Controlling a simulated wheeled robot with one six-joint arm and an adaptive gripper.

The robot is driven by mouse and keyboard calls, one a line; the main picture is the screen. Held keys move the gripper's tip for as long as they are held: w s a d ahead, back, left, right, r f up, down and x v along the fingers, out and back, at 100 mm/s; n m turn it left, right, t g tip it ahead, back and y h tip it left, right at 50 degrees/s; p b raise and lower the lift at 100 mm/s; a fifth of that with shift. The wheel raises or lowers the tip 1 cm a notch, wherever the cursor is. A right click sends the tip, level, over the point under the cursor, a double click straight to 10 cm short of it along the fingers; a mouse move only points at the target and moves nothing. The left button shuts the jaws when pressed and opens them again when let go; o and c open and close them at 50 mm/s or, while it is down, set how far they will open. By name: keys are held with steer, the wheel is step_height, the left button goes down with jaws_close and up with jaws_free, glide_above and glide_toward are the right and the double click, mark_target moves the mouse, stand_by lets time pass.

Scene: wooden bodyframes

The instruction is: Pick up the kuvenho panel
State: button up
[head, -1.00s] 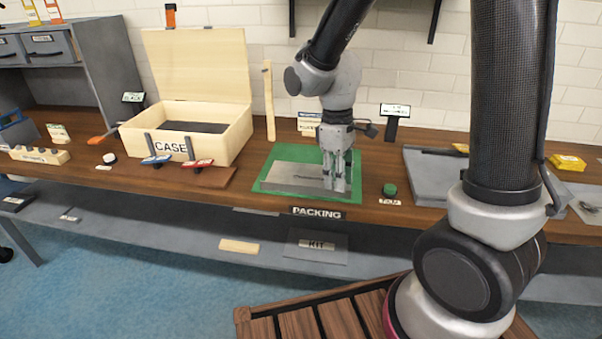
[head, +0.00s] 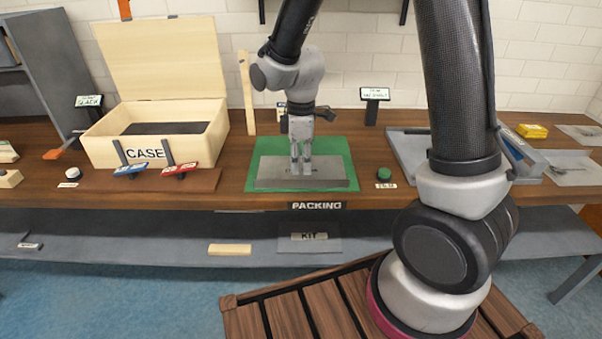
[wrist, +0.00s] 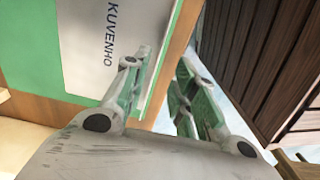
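The kuvenho panel (head: 335,175) is a flat light-grey slab on the green mat (head: 346,150) of the packing station. Its KUVENHO lettering is readable in the wrist view, where the panel (wrist: 90,30) fills the upper left. My gripper (head: 301,172) points down over the middle of the panel in the head view. In the wrist view its two fingers (wrist: 160,68) are apart, with nothing visible held between them. The left finger overlaps the panel's edge; the right finger lies beyond it. Whether the fingertips touch the panel is unclear.
An open wooden case (head: 190,137) stands left of the mat, with blue and red tags before it. A green button (head: 384,172) is right of the mat. A grey tray (head: 408,150) lies farther right, partly behind my arm. A slatted wooden platform (head: 300,318) is below.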

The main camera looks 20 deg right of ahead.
mark_target(302, 180)
step_height(302, 180, down, 7)
steer(key=shift+w+d+r, duration=0.1)
steer(key=shift+d+r, duration=0.05)
steer(key=shift+r, duration=0.05)
jaws_close()
